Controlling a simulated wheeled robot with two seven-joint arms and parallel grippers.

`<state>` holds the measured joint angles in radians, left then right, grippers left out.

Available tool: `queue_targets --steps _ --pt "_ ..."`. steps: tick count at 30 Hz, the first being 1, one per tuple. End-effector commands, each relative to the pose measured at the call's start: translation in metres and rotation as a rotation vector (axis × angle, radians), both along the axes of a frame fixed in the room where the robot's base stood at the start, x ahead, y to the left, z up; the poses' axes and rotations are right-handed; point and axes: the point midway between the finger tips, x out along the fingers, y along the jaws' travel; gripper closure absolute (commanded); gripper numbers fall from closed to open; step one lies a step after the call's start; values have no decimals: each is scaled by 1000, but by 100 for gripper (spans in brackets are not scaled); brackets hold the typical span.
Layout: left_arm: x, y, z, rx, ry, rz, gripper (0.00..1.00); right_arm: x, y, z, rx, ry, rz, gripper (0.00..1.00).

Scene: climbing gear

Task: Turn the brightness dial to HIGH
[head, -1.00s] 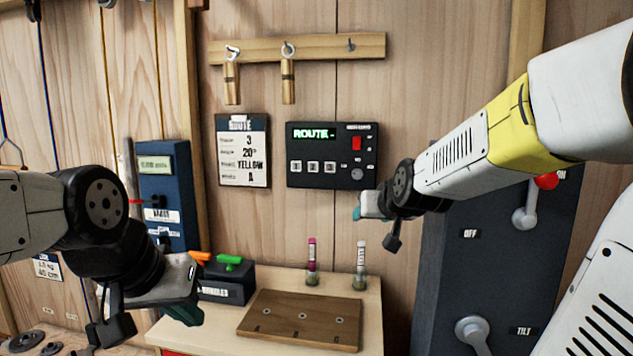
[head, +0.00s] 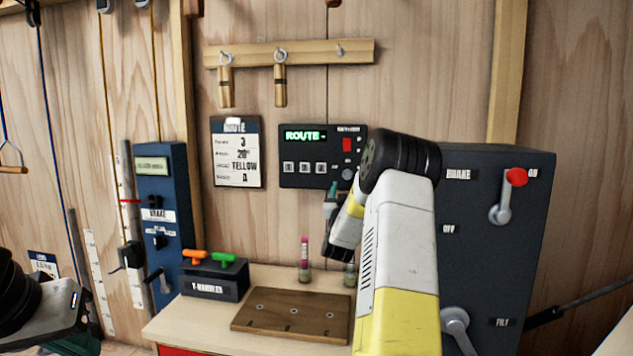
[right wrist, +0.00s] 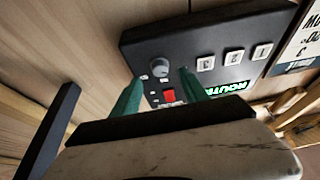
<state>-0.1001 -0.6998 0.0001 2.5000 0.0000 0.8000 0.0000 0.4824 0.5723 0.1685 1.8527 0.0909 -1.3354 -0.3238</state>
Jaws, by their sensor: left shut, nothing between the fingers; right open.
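The black control panel (head: 300,155) is on the wooden wall, with a green display reading ROUTE. My right gripper (right wrist: 160,77) is open, just short of the panel; contact with the dial does not show. In the head view its fingers (head: 331,192) are just below the panel. My left gripper (head: 75,343) is shut and empty at the lower left.
A red switch (head: 347,145) is above the dial, and several white numbered buttons (head: 304,168) lie to its left. A route card (head: 237,152) hangs left of the panel. A dark lever cabinet (head: 490,230) stands at right. A wooden board (head: 290,316) lies on the bench below.

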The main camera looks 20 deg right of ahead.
Motion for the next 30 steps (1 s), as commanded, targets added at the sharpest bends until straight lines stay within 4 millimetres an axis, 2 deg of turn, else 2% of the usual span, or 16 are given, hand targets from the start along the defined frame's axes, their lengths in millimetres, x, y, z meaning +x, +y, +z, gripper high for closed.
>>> queue_targets --steps 3,9,20,27,28,30 --pt "0 0 0 0 0 0 100 16 -10 8 1 -3 1 48" --pt "0 0 0 0 0 0 100 35 -21 17 1 0 0 48" --pt "0 0 0 0 0 0 100 40 -24 19 1 2 2 48" --pt "0 0 0 0 0 0 100 40 -23 19 1 2 2 95" --pt "0 0 0 0 0 0 100 40 -23 19 1 2 2 100" --pt "0 0 0 0 0 0 100 40 -23 19 1 2 2 100"
